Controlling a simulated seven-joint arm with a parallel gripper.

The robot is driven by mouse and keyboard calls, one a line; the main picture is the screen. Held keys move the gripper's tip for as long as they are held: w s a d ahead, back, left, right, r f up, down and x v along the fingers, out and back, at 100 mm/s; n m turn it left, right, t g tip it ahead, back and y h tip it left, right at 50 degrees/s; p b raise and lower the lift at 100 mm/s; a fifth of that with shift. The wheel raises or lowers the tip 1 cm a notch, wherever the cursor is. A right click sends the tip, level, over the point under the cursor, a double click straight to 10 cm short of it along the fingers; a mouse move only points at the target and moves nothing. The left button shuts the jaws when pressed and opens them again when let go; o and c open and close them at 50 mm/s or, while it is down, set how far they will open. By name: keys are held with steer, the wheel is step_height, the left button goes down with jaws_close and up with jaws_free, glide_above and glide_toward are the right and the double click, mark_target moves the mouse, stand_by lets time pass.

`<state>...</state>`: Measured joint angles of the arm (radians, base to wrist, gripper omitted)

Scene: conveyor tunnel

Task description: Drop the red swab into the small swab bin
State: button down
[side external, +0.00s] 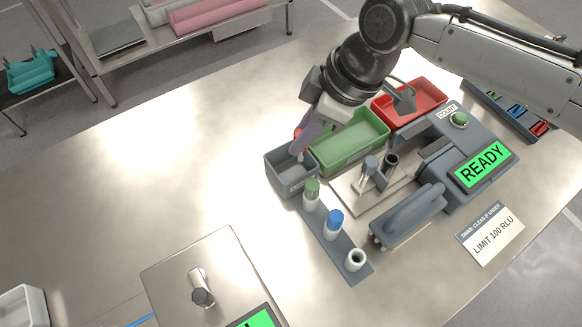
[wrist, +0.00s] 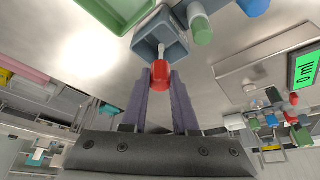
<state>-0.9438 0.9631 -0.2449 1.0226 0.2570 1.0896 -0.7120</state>
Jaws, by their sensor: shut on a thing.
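The red swab has a red cap (wrist: 160,72) and a pale shaft. My gripper (wrist: 160,82) is shut on the cap, with a purple-grey finger on each side. In the wrist view the shaft points into the opening of the small grey swab bin (wrist: 177,54). In the side view my gripper (side external: 306,143) is low over the grey bin (side external: 285,184), and a bit of the red cap (side external: 298,134) shows beside the fingers. The fingers hide most of the swab there. I cannot tell how deep the shaft reaches.
A green tray (side external: 322,166) stands right beside the bin, with a red tray (side external: 436,113) behind it. A grey rack (side external: 327,250) in front holds a green-capped swab (side external: 312,190) and a blue-capped one (side external: 335,220). A READY reader (side external: 483,167) stands right. The table (side external: 180,150) left is clear.

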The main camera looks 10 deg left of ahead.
mark_target(302, 157)
steer(key=shift+f, duration=2.6)
steer(key=c, duration=0.6)
jaws_free()
steer(key=v, duration=1.4)
steer(key=shift+w, duration=0.1)
